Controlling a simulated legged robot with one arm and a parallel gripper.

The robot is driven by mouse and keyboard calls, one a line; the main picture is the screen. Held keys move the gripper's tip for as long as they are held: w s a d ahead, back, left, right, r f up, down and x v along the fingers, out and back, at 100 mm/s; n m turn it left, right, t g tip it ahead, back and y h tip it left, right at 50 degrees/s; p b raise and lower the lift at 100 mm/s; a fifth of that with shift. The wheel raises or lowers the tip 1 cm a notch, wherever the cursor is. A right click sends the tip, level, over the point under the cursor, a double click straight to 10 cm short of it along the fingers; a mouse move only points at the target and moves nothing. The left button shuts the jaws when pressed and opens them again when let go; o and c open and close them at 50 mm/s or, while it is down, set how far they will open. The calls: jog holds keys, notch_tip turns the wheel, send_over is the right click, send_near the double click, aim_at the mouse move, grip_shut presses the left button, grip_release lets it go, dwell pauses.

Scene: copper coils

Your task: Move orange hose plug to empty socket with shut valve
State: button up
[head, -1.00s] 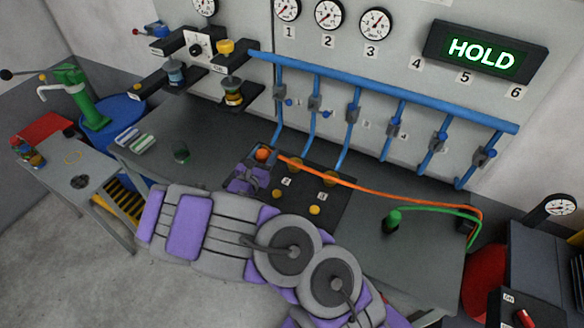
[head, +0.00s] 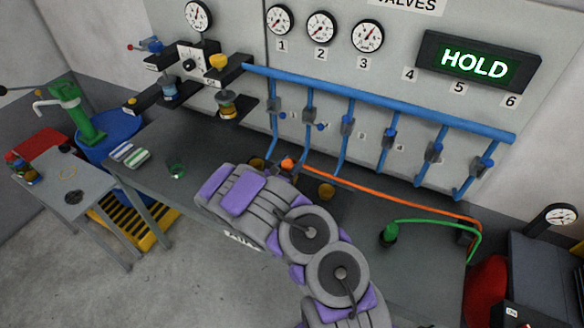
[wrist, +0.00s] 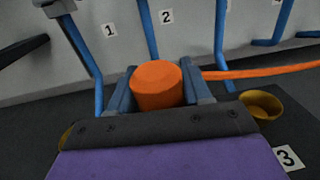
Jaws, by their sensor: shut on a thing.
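The orange hose plug (wrist: 157,86) is between the two fingers of my gripper (wrist: 160,98) in the wrist view, and the gripper is shut on it. The plug's orange top also shows in the head view (head: 288,162), just past the end of my arm. The orange hose (head: 380,195) runs from it to the right. A yellow socket (wrist: 260,104) with an open top is right of the gripper, near the label 3, and it shows in the head view (head: 326,191). Another yellow socket (head: 257,164) is left of the plug. My arm hides part of the socket plate.
Blue pipes (head: 350,150) with grey valves (head: 347,127) come down behind the bench (head: 345,245). A green plug (head: 389,234) with a green hose stands at the right. A sign (head: 477,64) reads HOLD. Numbered gauges (head: 321,28) hang on the wall.

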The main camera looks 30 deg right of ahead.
jog(key=f, duration=0.1)
jog(key=w+d+f, duration=0.1)
jog(key=w+f+b, duration=0.1)
jog(key=shift+w+d+f, duration=0.15)
jog(key=shift+w+d, duration=0.1)
jog(key=shift+d, duration=0.05)
jog(key=shift+d+f, duration=0.1)
jog(key=shift+f, duration=0.2)
jog(key=shift+d, duration=0.4)
jog(key=o, duration=1.1)
jog(key=shift+o, duration=0.3)
jog(key=shift+a+r, duration=0.15)
jog(key=shift+a, duration=0.35)
